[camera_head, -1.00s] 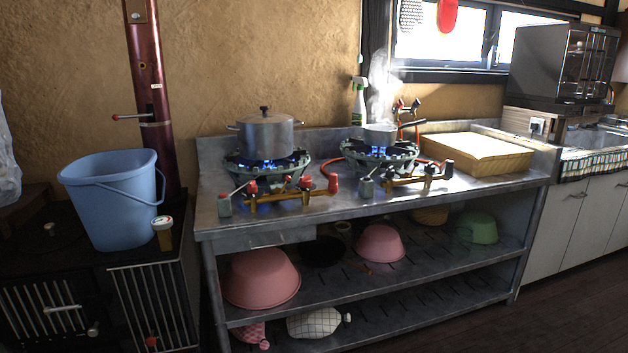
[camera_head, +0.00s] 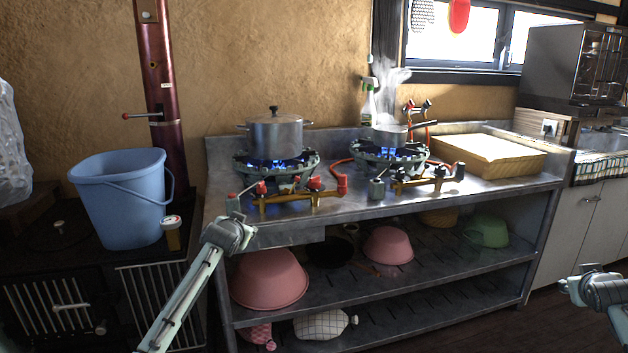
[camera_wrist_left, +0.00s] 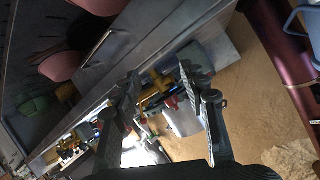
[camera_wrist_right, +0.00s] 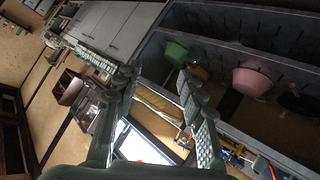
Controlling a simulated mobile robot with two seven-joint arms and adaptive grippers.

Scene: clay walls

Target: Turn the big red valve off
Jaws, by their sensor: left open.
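On the steel counter, a brass gas pipe (camera_head: 290,198) runs in front of the left burner. It carries several red handles, the largest-looking a red valve (camera_head: 341,184) at its right end. My left gripper (camera_wrist_left: 158,72) is open and empty. In the head view its arm reaches near the counter's front left edge, apart from the valves. In the left wrist view the brass pipe and a red part show beyond the fingers, small. My right gripper (camera_wrist_right: 156,72) is open and empty at the right.
A pot (camera_head: 275,135) stands on the left burner and a steaming pan (camera_head: 384,133) on the right one. A blue bucket (camera_head: 120,195) stands at left. A wicker box (camera_head: 490,155) fills the counter's right end. Bowls sit on the shelf below.

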